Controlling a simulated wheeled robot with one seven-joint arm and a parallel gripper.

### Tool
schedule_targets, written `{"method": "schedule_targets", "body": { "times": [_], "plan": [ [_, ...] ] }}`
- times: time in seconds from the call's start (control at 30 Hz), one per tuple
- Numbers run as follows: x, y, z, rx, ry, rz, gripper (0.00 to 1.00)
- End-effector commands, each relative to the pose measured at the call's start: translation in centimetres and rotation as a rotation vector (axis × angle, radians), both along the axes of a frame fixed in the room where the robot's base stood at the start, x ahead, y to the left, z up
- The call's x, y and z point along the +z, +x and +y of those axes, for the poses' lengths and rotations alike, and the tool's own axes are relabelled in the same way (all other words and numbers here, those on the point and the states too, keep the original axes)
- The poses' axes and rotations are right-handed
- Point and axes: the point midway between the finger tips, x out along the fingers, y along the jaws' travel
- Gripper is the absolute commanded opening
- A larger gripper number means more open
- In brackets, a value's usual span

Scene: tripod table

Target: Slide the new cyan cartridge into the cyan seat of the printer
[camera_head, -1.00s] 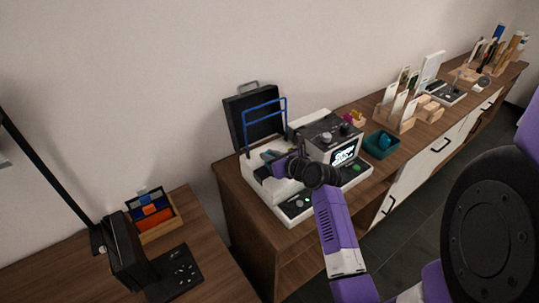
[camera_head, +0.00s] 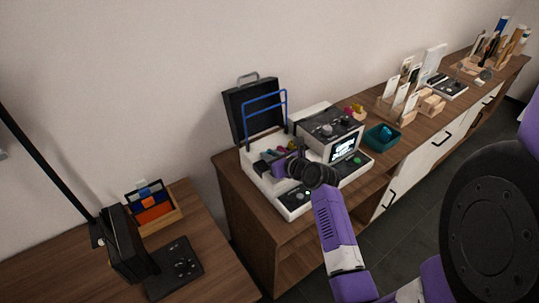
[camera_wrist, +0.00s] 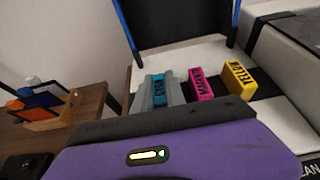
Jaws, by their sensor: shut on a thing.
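The white printer (camera_head: 292,208) stands on the cabinet with its black lid (camera_head: 246,108) raised. My gripper (camera_wrist: 165,88) is over the open cartridge bay, its grey fingers shut around the cyan cartridge (camera_wrist: 158,90), whose CYAN label shows between them. The magenta cartridge (camera_wrist: 201,83) and the yellow cartridge (camera_wrist: 238,78) stand in a row to its right. In the head view, my purple gripper body hides part of the bay. The cyan seat is hidden, so I cannot tell how deep the cartridge sits.
A blue bar frame (camera_head: 265,100) rises in front of the lid. A teal bin (camera_head: 382,147) holding a cyan item stands right of the printer. Wooden holders (camera_head: 395,112) stand farther right. A tray (camera_head: 162,219) with orange and blue items is on the left table.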

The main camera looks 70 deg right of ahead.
Motion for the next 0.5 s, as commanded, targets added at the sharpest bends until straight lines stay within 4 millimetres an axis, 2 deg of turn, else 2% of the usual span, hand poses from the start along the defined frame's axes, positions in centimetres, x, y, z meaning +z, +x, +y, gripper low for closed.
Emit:
{"method": "schedule_targets", "body": {
  "times": [0.07,0.1,0.2,0.5],
  "plan": [
    [-0.01,0.00,0.00,0.000,0.000,0.000,0.00],
    [-0.01,0.00,0.01,0.000,0.000,0.000,0.23],
    [-0.01,0.00,0.00,0.000,0.001,0.001,0.41],
    [0.03,-0.12,0.09,0.000,0.001,0.001,0.41]
  ]
}}
